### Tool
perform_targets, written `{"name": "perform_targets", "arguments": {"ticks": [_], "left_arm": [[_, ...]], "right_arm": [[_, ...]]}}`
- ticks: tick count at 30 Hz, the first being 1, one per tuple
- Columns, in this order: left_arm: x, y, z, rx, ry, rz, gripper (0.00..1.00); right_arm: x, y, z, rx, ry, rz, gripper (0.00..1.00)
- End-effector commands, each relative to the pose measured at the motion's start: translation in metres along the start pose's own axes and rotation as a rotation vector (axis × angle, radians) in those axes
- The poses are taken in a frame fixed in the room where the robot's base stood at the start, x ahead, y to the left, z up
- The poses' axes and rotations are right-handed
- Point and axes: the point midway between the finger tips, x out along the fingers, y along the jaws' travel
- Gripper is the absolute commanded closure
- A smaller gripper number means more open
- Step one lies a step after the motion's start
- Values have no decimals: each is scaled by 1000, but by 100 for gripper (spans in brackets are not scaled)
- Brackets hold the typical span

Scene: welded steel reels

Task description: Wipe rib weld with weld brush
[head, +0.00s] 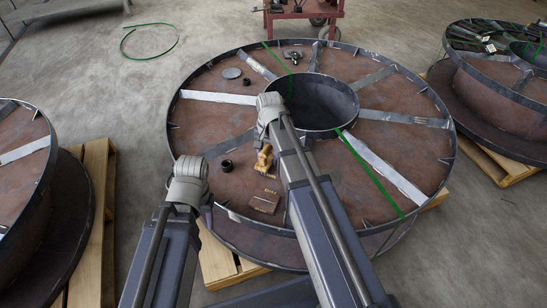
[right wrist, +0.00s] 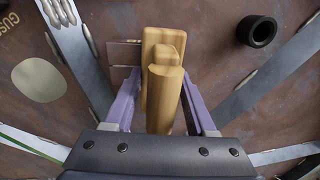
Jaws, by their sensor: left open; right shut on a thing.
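The weld brush (head: 264,160) is a yellow wooden block, in the head view over the brown face of the middle reel. In the right wrist view the brush (right wrist: 166,95) stands between the purple fingers of my right gripper (right wrist: 160,100), which is shut on it. Its bristles are hidden, so I cannot tell whether they touch anything. Flat steel ribs run from hub to rim; one rib (head: 228,145) lies left of the brush, another (right wrist: 268,82) to the right in the wrist view. My left gripper (head: 207,210) is open and empty near the reel's front left rim, mostly hidden by its wrist.
A brown box (head: 265,203) and a dark ring (head: 226,166) lie on the reel face. A grey disc (head: 232,73) and a dark tool (head: 293,56) lie at the back. The open hub (head: 320,100) is behind my right arm. Green straps cross the reel.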

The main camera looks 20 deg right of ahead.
Motion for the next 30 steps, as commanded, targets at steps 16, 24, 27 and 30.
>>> {"name": "perform_targets", "arguments": {"ticks": [16,24,27,30], "left_arm": [[-6,0,0,4,1,2,50],[-31,-3,2,0,0,1,50],[-40,-4,2,-2,-1,1,50],[-50,-5,3,-2,-1,3,50]], "right_arm": [[-5,-9,0,0,0,2,100],[-31,-10,0,1,0,2,100],[-40,-10,0,1,0,2,100],[-50,-11,0,1,0,2,100]]}}
